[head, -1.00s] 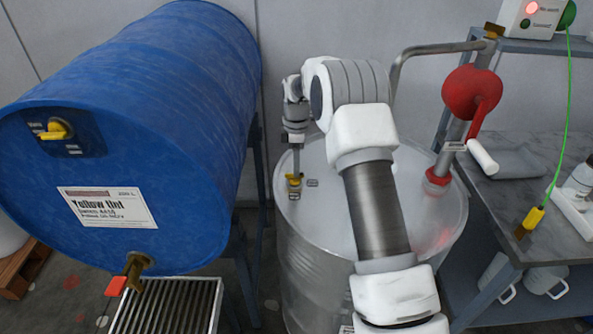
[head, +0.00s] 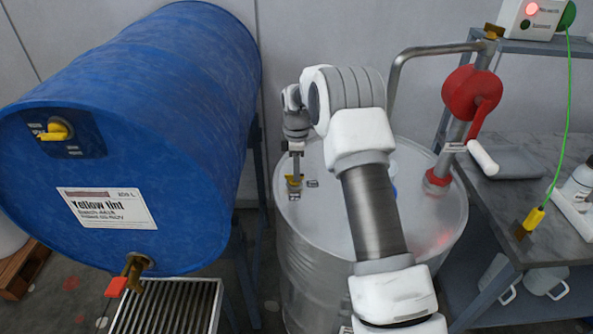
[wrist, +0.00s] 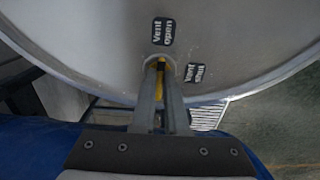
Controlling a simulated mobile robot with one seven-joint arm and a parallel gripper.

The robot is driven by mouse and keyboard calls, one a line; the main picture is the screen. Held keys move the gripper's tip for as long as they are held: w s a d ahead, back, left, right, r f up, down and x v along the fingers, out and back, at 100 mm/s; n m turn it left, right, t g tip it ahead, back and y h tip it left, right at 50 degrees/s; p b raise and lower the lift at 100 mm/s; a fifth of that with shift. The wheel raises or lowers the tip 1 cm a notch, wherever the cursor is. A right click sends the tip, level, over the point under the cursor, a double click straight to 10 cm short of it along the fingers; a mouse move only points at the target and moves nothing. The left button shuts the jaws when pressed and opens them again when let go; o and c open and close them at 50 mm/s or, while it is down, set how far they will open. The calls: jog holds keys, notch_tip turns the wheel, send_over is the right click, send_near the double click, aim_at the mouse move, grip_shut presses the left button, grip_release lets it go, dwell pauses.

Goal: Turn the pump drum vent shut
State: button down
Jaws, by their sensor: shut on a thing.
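The pump drum (head: 330,235) is a bare grey steel drum with a flat top, right of the blue drum. Its vent (head: 291,181) is a small yellow handle near the left edge of the top. My gripper (head: 296,174) points down onto it and is shut on it. In the wrist view the vent (wrist: 161,66) shows as a yellow strip between the fingers of my gripper (wrist: 160,84), partly hidden. The strip roughly lines up with the "Vent open" label (wrist: 163,31); the "Vent shut" label (wrist: 194,73) is to its right.
A red hand pump (head: 470,95) with a white-gripped crank stands at the right of the drum top. The blue "Yellow tint" drum (head: 165,130) lies close on the left, with its own yellow valve (head: 56,132). A grey bench (head: 535,190) stands at right.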

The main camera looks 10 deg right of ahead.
jog(key=shift+m, duration=0.3)
jog(key=m, duration=0.3)
jog(key=shift+m, duration=0.3)
jog(key=m, duration=0.4)
jog(key=shift+s+a+m, duration=0.15)
jog(key=shift+m, duration=0.15)
jog(key=m, duration=0.4)
jog(key=shift+a+r, duration=0.1)
jog(key=m, duration=0.5)
jog(key=shift+a+p, duration=0.1)
jog(key=shift+p, duration=0.2)
jog(key=c, duration=0.9)
grip_release()
jog(key=shift+c, duration=0.2)
